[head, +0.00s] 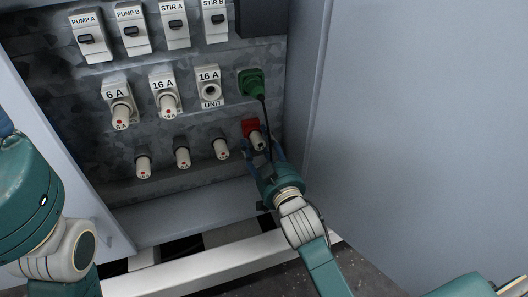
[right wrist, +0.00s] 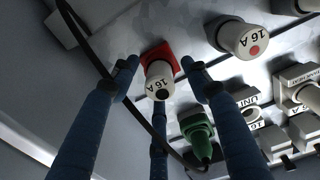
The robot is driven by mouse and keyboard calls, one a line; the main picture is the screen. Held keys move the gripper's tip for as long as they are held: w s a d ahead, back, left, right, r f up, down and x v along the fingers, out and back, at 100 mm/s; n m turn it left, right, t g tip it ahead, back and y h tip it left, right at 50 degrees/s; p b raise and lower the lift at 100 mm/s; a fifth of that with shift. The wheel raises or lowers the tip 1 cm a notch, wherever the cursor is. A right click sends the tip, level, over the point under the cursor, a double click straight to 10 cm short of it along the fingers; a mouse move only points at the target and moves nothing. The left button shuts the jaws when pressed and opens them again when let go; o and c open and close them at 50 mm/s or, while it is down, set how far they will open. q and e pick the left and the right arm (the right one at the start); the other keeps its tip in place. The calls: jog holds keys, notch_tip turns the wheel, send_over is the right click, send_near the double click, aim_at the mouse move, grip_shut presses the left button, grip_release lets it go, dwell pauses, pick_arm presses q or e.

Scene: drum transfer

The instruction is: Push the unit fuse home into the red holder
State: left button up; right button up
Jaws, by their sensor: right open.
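The red holder (head: 250,127) is on the cabinet's back wall, at the right end of the lowest row. A white 16 A fuse (head: 257,141) with a dark end dot points out of it; I cannot tell how deep it sits. In the right wrist view the fuse (right wrist: 158,82) stands in front of the red holder (right wrist: 160,54). My right gripper (right wrist: 163,80) is open, its three blue fingers spread around the fuse with gaps visible. The 16 A UNIT socket (head: 210,90) shows an empty hole. My left gripper is mostly cut off at the left edge.
A green plug (head: 251,82) with a dark cable hangs just above the red holder; the cable runs down close to my right gripper. Several spare fuses (head: 182,157) stick out to the left. The cabinet's right side panel (head: 303,90) is close by.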

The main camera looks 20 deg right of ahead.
jog(key=s, duration=1.1)
jog(key=shift+s+d, duration=0.2)
jog(key=shift+s, duration=0.05)
